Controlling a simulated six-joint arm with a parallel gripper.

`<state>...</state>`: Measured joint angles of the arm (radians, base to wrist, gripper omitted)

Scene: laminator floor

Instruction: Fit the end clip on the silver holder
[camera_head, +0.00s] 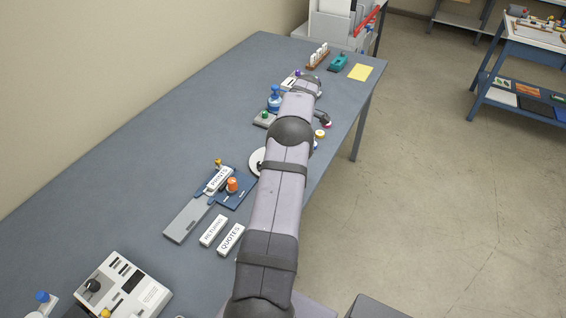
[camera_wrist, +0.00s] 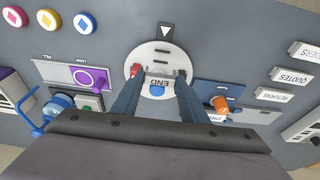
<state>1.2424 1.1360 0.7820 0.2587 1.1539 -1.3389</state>
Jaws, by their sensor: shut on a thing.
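In the wrist view my gripper (camera_wrist: 164,76) is shut on the end clip (camera_wrist: 157,82), a small white piece lettered END with a blue part below the lettering. The clip is between the two fingertips, over a round white slotted disc (camera_wrist: 154,54); I cannot tell whether it touches the disc. The silver holder (camera_wrist: 58,73), a flat grey plate with a purple knob, lies to the left of my gripper, apart from it. The holder also shows in the head view (camera_head: 289,83), partly beside my arm. My arm hides the gripper and clip in the head view.
A blue holder (camera_wrist: 215,92) with an orange knob is right of my gripper. White label clips (camera_wrist: 290,77) lie farther right. Round coloured tokens (camera_wrist: 49,19) line the table edge. The table's wall side is clear.

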